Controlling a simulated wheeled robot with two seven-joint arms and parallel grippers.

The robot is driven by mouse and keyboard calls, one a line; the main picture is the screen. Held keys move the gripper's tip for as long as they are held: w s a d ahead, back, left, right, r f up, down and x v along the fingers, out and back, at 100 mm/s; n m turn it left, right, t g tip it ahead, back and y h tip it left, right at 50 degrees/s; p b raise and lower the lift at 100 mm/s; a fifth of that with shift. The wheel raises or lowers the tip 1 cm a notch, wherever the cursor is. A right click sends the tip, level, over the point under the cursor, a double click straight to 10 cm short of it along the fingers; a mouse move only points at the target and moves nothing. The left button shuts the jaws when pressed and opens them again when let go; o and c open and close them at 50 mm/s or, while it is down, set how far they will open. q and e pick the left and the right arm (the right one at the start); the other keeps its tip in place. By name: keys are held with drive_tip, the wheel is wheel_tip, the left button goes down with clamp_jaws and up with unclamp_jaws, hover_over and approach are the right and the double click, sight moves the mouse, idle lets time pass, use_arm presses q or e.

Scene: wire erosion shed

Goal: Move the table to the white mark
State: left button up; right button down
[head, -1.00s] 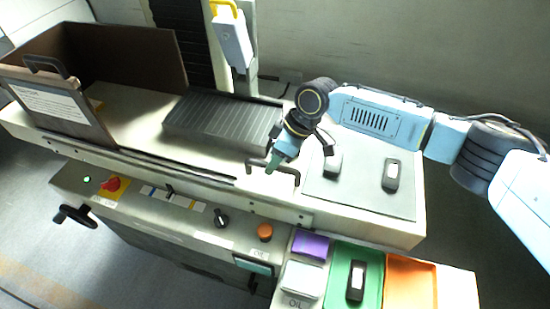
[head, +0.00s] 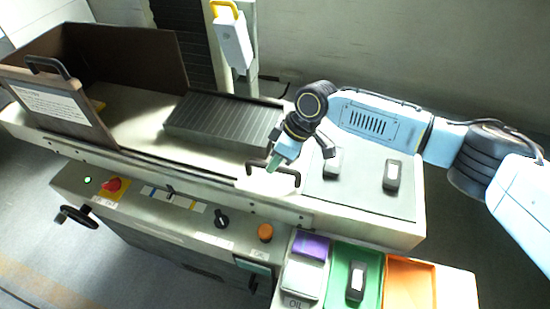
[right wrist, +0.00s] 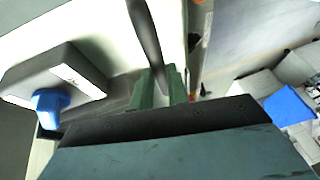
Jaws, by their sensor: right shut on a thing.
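The table is the long pale machine table (head: 140,110), with a dark ribbed plate (head: 222,122) on top. A dark bar handle (head: 257,168) sits on its front side. My right gripper (head: 272,163) is at this handle. In the right wrist view its green fingers (right wrist: 160,93) are shut on the dark bar (right wrist: 147,35). On the front panel below the table is a row of small blue, white and yellow marks, including a white mark (head: 198,206) at its right end. A small dark pointer (head: 170,190) stands over the row, left of that mark. My left gripper is not in view.
A brown guard (head: 125,60) and a sign board (head: 60,107) stand at the left. The panel has a red knob (head: 113,185), a black knob (head: 221,218) and an orange button (head: 265,232). Green (head: 340,265) and orange trays (head: 410,285) stand front right.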

drive_tip(key=shift+d+r, duration=0.1)
drive_tip(key=shift+d, duration=0.15)
drive_tip(key=c, duration=1.4)
unclamp_jaws()
drive_tip(key=shift+o, duration=0.2)
drive_tip(key=v, duration=1.3)
drive_tip(key=shift+s+d, duration=0.1)
